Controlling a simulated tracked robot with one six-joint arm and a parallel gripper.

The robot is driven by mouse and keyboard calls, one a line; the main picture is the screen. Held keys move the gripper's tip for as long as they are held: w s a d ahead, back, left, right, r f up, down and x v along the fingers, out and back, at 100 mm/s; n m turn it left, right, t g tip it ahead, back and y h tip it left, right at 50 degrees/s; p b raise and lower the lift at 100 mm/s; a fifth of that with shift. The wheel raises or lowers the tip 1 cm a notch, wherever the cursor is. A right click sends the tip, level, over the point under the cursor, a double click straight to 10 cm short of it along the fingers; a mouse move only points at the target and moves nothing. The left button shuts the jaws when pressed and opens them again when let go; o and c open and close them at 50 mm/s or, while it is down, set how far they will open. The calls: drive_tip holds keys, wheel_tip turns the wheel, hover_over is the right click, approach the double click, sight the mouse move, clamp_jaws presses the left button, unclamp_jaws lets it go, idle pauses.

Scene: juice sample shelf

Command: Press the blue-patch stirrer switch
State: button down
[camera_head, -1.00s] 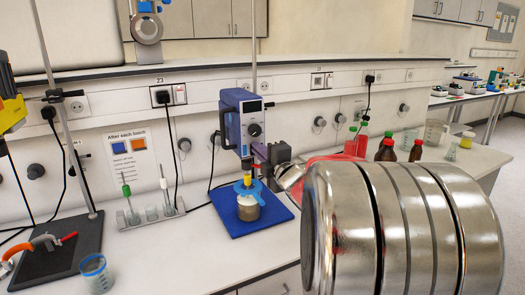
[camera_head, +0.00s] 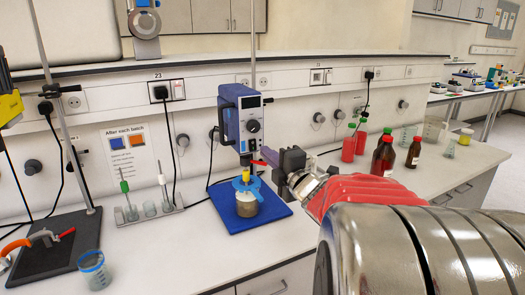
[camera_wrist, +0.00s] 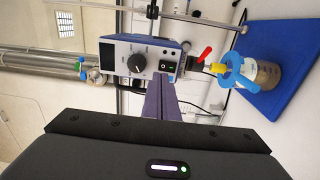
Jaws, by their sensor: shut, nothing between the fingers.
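The blue overhead stirrer (camera_head: 238,118) stands on its rod, with a dark display and a black knob on its pale front. In the wrist view, the stirrer (camera_wrist: 118,56) lies sideways, and a small dark switch (camera_wrist: 168,66) sits beside the knob. I cannot make out a blue patch at this switch. My gripper (camera_head: 266,153) is shut and empty, right of the stirrer's lower front. Its purple fingers also show in the wrist view (camera_wrist: 161,80), with tips just short of the switch in the picture; contact cannot be told.
A jar (camera_head: 247,204) with a blue clamp and yellow part stands under the stirrer on a blue base (camera_head: 226,215). A red lever (camera_wrist: 205,54) is close by. A wall notice (camera_head: 127,150) shows blue and orange patches. Red and brown bottles (camera_head: 384,155) stand right.

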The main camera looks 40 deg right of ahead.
drive_tip(key=s+a, duration=0.1)
drive_tip(key=s, duration=0.6)
drive_tip(key=shift+a+r, duration=0.15)
drive_tip(key=w+a+f+m+g+h, duration=0.15)
drive_tip(key=a+f+m+g, duration=0.3)
drive_tip(key=a+m, duration=0.65)
drive_tip(key=s+a+f+m+g+y, duration=0.2)
drive_tip(key=s+a+f+g, duration=0.2)
drive_tip(key=s+a, duration=0.4)
drive_tip(key=s+a+f+m+g+y, duration=0.2)
drive_tip(key=s+a+f+g+y, duration=0.1)
drive_tip(key=s+a+f, duration=0.3)
drive_tip(key=s+a, duration=0.2)
drive_tip(key=a, duration=0.1)
drive_tip(key=shift+s+a+f+m+g, duration=0.15)
drive_tip(key=shift+s+a+m+g, duration=0.15)
drive_tip(key=shift+a+m+g, duration=0.1)
